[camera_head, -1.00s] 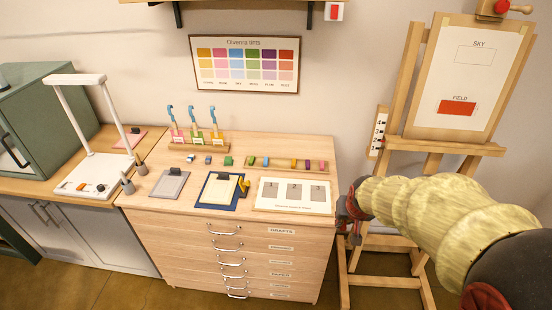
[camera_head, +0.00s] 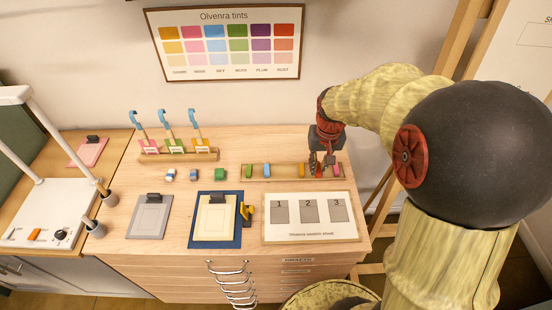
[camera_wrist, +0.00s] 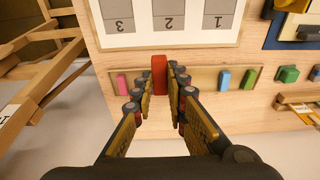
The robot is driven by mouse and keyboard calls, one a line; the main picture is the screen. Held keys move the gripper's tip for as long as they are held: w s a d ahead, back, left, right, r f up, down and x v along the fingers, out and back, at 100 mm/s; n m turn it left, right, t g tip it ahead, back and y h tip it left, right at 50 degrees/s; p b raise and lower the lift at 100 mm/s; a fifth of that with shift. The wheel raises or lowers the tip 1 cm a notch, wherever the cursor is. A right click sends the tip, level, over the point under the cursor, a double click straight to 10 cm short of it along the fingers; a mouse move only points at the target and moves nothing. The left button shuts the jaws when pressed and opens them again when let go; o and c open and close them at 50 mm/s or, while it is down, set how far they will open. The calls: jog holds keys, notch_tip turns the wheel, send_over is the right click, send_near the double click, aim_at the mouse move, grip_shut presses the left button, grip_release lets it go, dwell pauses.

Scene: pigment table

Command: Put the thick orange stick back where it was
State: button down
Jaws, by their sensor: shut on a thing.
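My gripper (camera_head: 322,168) is over the right part of the wooden stick tray (camera_head: 284,171) at the back of the table. In the wrist view my gripper (camera_wrist: 160,88) is shut on a thick red-orange stick (camera_wrist: 159,73), upright between the fingertips. The stick overlaps the tray in the picture; I cannot tell whether it touches it. My fingers hide part of the tray.
The numbered sample sheet (camera_head: 312,239) lies in front of the tray. A blue board (camera_head: 234,241), a grey clipboard (camera_head: 150,216) and small blocks are farther left. A small orange piece (camera_head: 34,235) sits on the white lamp base (camera_head: 20,215). An easel (camera_head: 455,45) stands at right.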

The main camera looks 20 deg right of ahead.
jog(key=w+a+f+b, duration=0.2)
jog(key=w+a+f, duration=0.25)
jog(key=w, duration=0.45)
jog(key=b, duration=0.1)
send_over(284, 172)
jog(key=s, duration=0.1)
notch_tip(284, 172, down, 4)
jog(key=shift+s+f, duration=0.1)
jog(key=shift+f, duration=0.1)
jog(key=shift+w+a+f, duration=0.1)
jog(key=shift+w+f, duration=0.1)
jog(key=shift+f, duration=0.15)
jog(key=shift+w+f+b, duration=0.2)
jog(key=shift+f+b, duration=0.4)
jog(key=shift+f, duration=1.1)
jog(key=c, duration=1.8)
grip_release()
jog(key=shift+o, duration=0.2)
